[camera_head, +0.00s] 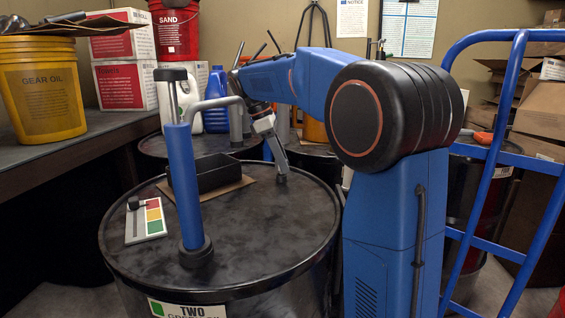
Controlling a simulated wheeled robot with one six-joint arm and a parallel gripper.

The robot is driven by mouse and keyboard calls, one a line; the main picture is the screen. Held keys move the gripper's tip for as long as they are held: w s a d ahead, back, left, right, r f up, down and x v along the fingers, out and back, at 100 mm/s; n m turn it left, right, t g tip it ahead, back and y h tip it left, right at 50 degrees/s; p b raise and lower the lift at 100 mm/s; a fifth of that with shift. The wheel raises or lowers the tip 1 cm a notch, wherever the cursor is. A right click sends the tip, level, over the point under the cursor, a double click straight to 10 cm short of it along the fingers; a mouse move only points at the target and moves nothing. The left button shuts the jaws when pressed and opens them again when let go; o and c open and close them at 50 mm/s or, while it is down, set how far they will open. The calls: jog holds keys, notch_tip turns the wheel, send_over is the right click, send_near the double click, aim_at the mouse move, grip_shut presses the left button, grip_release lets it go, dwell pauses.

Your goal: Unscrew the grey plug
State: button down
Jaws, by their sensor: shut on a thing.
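A black drum (255,235) labelled "TWO" stands in front of me. My blue arm reaches over it from the right. My gripper (280,171) points down, slightly tilted, at the far right part of the drum top. It is shut on a small dark grey plug (281,179) at the lid surface. The plug is tiny here and mostly covered by the fingers, so its thread and how far it sits in the lid cannot be told.
A blue hand pump (185,185) stands upright on the drum top. A black tray (218,174) on cardboard and a coloured card (146,220) lie there too. Other drums stand behind. A blue hand truck (490,170) is at right, a yellow bucket (42,95) at left.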

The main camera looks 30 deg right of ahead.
jog(key=shift+r, duration=1.65)
jog(key=shift+r, duration=0.1)
